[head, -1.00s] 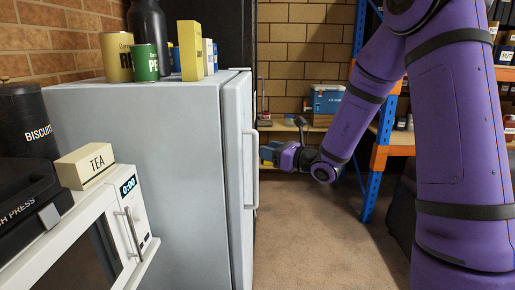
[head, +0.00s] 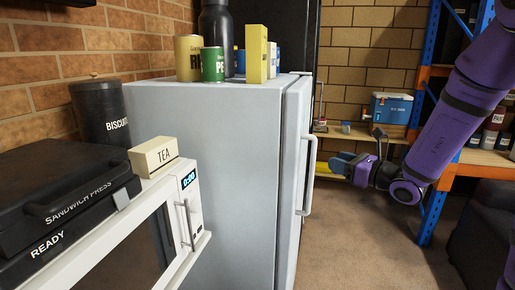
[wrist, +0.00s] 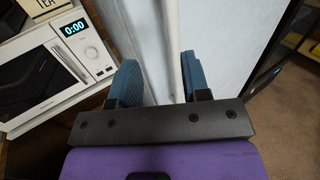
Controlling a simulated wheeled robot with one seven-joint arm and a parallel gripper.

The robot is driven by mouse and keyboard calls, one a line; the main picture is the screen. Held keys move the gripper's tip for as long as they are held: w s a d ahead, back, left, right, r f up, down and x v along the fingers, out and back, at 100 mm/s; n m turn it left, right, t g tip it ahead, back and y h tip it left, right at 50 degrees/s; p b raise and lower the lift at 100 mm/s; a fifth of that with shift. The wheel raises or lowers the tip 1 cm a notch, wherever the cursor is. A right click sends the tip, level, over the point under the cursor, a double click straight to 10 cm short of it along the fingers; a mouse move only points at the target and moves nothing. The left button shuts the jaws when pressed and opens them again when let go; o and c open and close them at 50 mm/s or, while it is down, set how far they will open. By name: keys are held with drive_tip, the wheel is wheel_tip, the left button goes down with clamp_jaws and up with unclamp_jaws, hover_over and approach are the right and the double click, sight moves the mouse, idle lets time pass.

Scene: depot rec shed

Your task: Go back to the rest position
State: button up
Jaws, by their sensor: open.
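My gripper (head: 343,164) is on my purple arm, to the right of the fridge door handle in the head view. In the wrist view my gripper (wrist: 159,85) shows two blue fingers set well apart, with nothing held between them. The white fridge (head: 215,150) stands in the middle of the head view with its door shut. Its long upright handle (head: 309,165) is on the door's face. In the wrist view the pale handle (wrist: 173,50) runs between and beyond the fingers; I cannot tell how far off it is.
A white microwave (head: 193,213) with a tea box (head: 153,155) and a sandwich press (head: 70,195) on top stands at left. Tins, boxes and a dark bottle (head: 215,38) sit on the fridge. A blue and orange rack (head: 430,190) is at right. Floor (head: 355,250) between is clear.

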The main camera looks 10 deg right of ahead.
drive_tip(key=s+a+r+n+g, duration=0.3)
drive_tip(key=s+a+n+g, duration=0.25)
drive_tip(key=s+n, duration=0.35)
drive_tip(key=s+a+r+n+g, duration=0.3)
drive_tip(key=s+a+n+g, duration=0.25)
drive_tip(key=s+n, duration=0.35)
drive_tip(key=s+d+r+n+t+h, duration=0.2)
drive_tip(key=s+d+r+n+h, duration=0.1)
drive_tip(key=s+d+n+h, duration=0.7)
drive_tip(key=s, duration=0.3)
drive_tip(key=shift+s+r+h, duration=0.25)
drive_tip(key=shift+r+h, duration=0.1)
drive_tip(key=shift+h, duration=0.05)
